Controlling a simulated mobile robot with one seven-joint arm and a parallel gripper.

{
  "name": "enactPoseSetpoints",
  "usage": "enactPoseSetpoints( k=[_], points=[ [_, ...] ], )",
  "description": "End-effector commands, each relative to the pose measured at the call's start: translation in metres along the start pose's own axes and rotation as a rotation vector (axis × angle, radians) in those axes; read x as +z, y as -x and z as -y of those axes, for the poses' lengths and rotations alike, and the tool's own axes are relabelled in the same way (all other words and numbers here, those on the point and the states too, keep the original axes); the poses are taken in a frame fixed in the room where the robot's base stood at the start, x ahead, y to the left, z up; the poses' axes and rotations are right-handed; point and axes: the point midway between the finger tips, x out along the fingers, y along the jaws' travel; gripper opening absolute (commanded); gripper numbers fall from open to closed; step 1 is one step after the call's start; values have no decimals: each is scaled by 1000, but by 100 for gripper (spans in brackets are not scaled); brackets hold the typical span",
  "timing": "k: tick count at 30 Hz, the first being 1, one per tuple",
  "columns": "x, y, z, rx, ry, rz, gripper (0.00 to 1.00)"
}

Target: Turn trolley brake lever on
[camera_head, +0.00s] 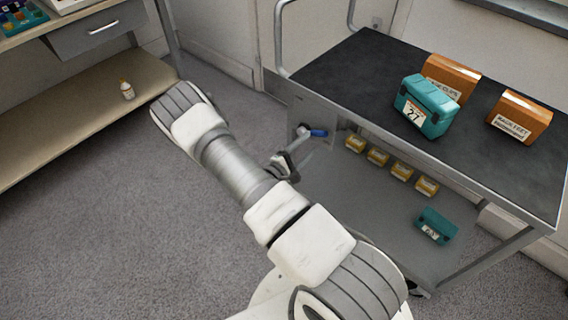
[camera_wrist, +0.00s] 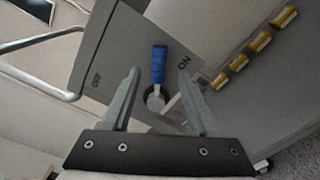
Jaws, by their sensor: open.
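The trolley (camera_head: 345,75) stands at the right in the head view, with a dark top and a lower shelf. Its brake lever (camera_head: 316,133) has a blue grip and sits on the grey end panel. In the wrist view the lever (camera_wrist: 158,66) points up from a round pivot, between the OFF mark (camera_wrist: 96,81) and the ON mark (camera_wrist: 184,65). My gripper (camera_wrist: 158,75) is open, with one finger on each side of the lever and no clear contact. In the head view my gripper (camera_head: 285,160) is partly hidden by my arm, close to the end panel.
On the trolley top are a teal case (camera_head: 428,108) marked 27 and two orange boxes, one here (camera_head: 520,118). The lower shelf holds several small yellow boxes (camera_head: 401,171) and another teal case (camera_head: 437,226). A bench (camera_head: 70,115) stands at the left, with open floor between.

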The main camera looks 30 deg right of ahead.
Motion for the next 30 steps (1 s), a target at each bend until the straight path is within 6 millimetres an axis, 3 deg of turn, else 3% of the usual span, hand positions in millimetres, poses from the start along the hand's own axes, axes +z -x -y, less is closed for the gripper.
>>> enactPoseSetpoints(
  k=[9, 15, 21, 30],
  points=[
    [0, 80, -2, 1, 1, -4, 60],
    [0, 113, -1, 1, 1, -3, 60],
    [0, 127, 0, 0, 1, 0, 60],
    [0, 127, 0, 0, 1, 1, 60]
  ],
)
